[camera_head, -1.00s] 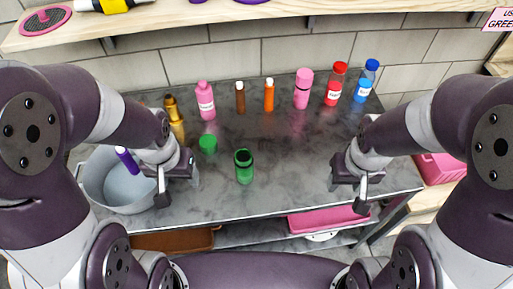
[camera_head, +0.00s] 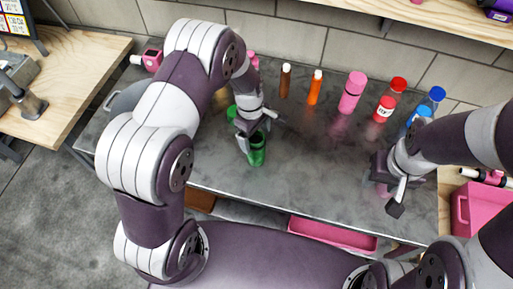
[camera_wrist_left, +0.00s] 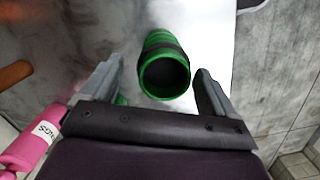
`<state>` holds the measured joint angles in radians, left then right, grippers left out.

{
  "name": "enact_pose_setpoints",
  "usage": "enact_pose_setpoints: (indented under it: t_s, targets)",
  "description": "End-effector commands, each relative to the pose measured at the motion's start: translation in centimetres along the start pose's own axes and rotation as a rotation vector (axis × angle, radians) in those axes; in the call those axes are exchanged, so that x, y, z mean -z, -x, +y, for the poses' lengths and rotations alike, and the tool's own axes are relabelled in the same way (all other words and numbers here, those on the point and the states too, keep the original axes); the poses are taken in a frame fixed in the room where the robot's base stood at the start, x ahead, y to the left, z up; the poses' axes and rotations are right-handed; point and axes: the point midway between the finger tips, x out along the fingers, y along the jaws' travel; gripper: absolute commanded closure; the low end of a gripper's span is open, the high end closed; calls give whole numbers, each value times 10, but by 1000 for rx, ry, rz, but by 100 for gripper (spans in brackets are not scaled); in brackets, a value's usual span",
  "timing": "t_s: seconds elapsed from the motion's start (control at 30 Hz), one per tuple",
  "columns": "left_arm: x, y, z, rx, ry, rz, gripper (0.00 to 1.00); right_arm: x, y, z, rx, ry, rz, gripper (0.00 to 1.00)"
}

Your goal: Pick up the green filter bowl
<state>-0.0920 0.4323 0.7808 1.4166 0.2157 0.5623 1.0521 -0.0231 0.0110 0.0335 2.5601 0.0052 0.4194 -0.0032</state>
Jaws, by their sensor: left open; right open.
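The green filter bowl (camera_head: 257,150) stands on the grey counter (camera_head: 300,170), near its front edge. In the left wrist view the bowl (camera_wrist_left: 165,72) lies between the two fingers, with its dark open mouth facing the camera. My left gripper (camera_head: 252,138) is open just above and around the bowl's top; I cannot tell whether a finger touches it. The left wrist view shows my left gripper (camera_wrist_left: 158,85) with a gap on each side of the bowl. A second green piece (camera_head: 232,112) is partly hidden behind my left gripper. My right gripper (camera_head: 392,190) is open and empty over the counter's right part.
Several bottles stand along the back: brown (camera_head: 285,80), orange (camera_head: 315,87), pink (camera_head: 352,92), red (camera_head: 390,98) and blue (camera_head: 427,105). A pink bottle (camera_wrist_left: 32,145) is near the left finger in the wrist view. The counter's middle is clear.

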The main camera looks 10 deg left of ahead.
Motion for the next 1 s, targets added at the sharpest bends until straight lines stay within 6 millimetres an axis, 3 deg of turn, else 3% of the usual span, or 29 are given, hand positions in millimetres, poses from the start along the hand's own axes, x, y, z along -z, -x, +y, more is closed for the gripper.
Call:
enact_pose_setpoints:
  t_s: [0.07, 0.2, 0.43, 0.63, 1.0]
  targets:
    - [-3, -12, -3, 5, -1, -1, 11, 2, 11, 0, 0, 0, 1, 51]
    - [-2, -33, -2, 2, -2, 0, 11, 2, 11, 0, 0, 0, 1, 51]
    - [-2, -36, -2, 0, -2, 0, 11, 1, 10, 0, 0, 0, 1, 51]
    - [-2, -36, -2, 0, -2, 0, 74, 1, 10, 0, 0, 0, 1, 51]
    - [-2, -30, -1, -3, -2, 1, 74, 1, 8, 0, 0, 0, 1, 51]
